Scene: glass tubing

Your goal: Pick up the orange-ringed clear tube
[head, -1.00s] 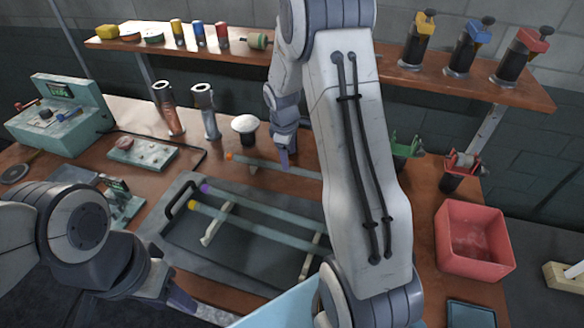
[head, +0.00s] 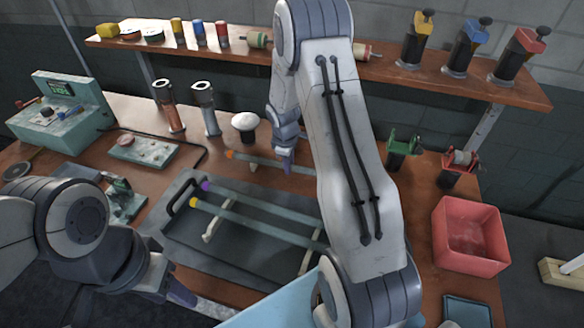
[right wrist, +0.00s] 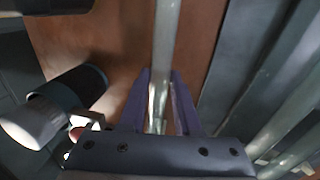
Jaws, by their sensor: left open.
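The orange-ringed clear tube (head: 262,161) lies on a low support behind the black mat, its orange end to the left. Its right part passes behind my right arm. My right gripper (head: 287,165) points down at this tube. In the right wrist view, the purple fingers of my right gripper (right wrist: 160,95) stand either side of a clear tube (right wrist: 164,45), very close to it; I cannot tell whether they press on it. My left gripper (head: 180,298) is open, low at the left near the table's front edge, away from the tubes.
A purple-ringed tube (head: 255,206) and a yellow-ringed tube (head: 250,222) lie on supports over the black mat (head: 180,235). A white-capped dark object (head: 245,123) stands left of my right gripper. A red bin (head: 470,262) stands at the right.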

